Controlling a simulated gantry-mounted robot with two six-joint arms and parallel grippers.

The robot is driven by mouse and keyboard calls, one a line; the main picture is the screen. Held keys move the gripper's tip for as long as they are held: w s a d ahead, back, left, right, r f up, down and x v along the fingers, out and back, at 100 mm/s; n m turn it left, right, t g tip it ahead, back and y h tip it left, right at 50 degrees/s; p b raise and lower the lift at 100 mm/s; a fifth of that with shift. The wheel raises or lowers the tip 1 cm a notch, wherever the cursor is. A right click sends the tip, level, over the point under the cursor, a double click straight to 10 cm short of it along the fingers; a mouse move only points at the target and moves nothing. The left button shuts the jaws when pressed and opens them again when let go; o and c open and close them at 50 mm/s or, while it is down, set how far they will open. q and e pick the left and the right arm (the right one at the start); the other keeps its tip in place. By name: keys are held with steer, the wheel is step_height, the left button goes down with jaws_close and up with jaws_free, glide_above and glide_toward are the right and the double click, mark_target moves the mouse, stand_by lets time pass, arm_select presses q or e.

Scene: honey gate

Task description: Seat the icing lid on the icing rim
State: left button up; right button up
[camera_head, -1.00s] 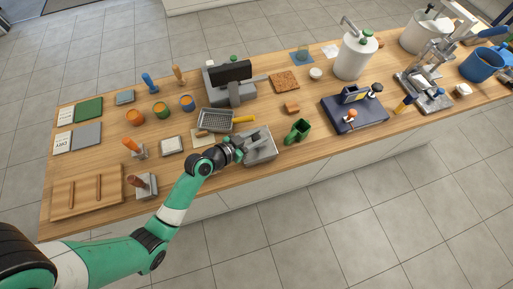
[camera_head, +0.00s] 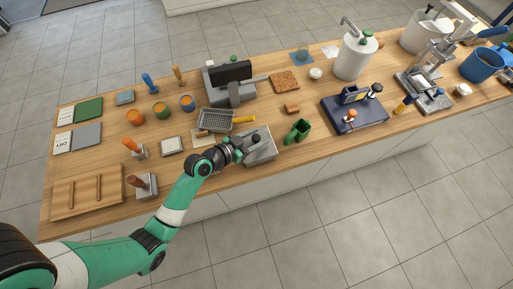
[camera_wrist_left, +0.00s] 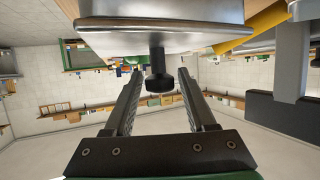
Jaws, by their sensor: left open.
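A grey metal lid with a dark knob (camera_head: 256,139) lies on top of a grey metal box (camera_head: 263,155) at the table's front edge. I take the box's top as the icing rim; the lid covers it, so I cannot tell how evenly it sits. In the left wrist view the lid (camera_wrist_left: 165,38) fills the top, and its knob (camera_wrist_left: 159,84) stands between the fingertips with gaps on both sides. My left gripper (camera_head: 245,145) is open, close beside the knob; it also shows in the wrist view (camera_wrist_left: 160,73). My right gripper is not in view.
A perforated tray (camera_head: 215,120) with a yellow handle lies just behind the box. A green scoop-like holder (camera_head: 298,130) stands to its right. A grey machine (camera_head: 230,85) is further back. A small framed pad (camera_head: 172,146) lies to the left.

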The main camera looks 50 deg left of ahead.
mark_target(253, 139)
arm_select(q)
steer(key=shift+p+v, duration=0.6)
steer(key=shift+v, duration=1.1)
steer(key=shift+o, duration=0.3)
steer(key=o, duration=0.5)
steer(key=shift+o, duration=0.7)
